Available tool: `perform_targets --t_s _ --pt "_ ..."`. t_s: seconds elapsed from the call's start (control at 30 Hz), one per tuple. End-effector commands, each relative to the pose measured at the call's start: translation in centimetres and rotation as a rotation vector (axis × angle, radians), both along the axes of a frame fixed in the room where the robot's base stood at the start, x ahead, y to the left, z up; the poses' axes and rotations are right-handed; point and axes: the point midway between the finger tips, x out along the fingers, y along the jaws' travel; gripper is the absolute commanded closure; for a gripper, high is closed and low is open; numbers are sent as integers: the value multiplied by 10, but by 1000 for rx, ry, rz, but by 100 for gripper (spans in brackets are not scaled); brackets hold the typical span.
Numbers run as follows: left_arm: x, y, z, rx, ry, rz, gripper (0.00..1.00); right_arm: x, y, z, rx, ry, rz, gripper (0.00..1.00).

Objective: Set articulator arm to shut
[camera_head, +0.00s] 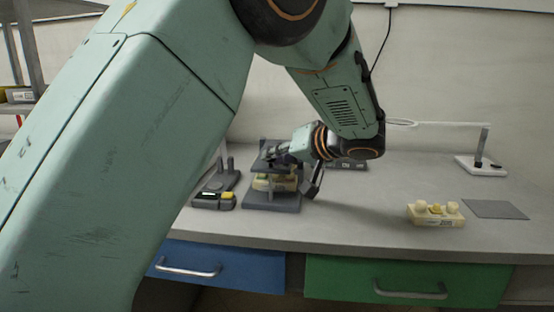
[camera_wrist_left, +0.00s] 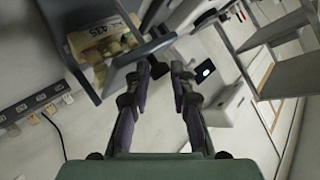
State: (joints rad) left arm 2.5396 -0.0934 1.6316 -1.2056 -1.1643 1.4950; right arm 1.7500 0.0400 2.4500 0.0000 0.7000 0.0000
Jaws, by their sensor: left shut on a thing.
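The articulator (camera_head: 272,202) is a grey frame on a flat base, standing on the bench left of centre in the head view. A cream cast (camera_head: 275,183) sits inside it. My left gripper (camera_head: 280,158) is at the articulator's upper part and hides much of the articulator arm. In the left wrist view the fingers (camera_wrist_left: 160,68) are close together, at the edge of a dark grey bar of the articulator (camera_wrist_left: 150,48); the exact contact is hard to see. A labelled cream cast (camera_wrist_left: 100,42) shows in the frame there. The arm's exact angle is partly hidden. My right gripper is not in view.
A small black device (camera_head: 214,201) and a grey stand (camera_head: 222,178) are close left of the articulator. A cream cast (camera_head: 435,214), a grey mat (camera_head: 495,209) and a ring stand (camera_head: 482,166) are at right. The bench between is clear. Blue (camera_head: 220,266) and green (camera_head: 410,282) drawers are below.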

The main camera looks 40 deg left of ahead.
Motion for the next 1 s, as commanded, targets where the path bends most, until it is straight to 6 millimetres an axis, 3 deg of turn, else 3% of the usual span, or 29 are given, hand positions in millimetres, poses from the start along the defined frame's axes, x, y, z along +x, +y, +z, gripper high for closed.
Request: perform_targets --t_s 0.03,0.27,0.3,0.53,1.0 --pt "-7 -1 -21 -29 32 9 100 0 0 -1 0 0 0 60" --pt "-7 -2 -21 -29 32 9 100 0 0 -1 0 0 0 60" --pt "-8 -2 -21 -29 32 9 74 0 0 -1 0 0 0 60" --pt "-8 -2 -21 -29 32 9 55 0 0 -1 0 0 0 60" --pt "-8 -2 -17 -25 28 10 55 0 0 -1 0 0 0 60"
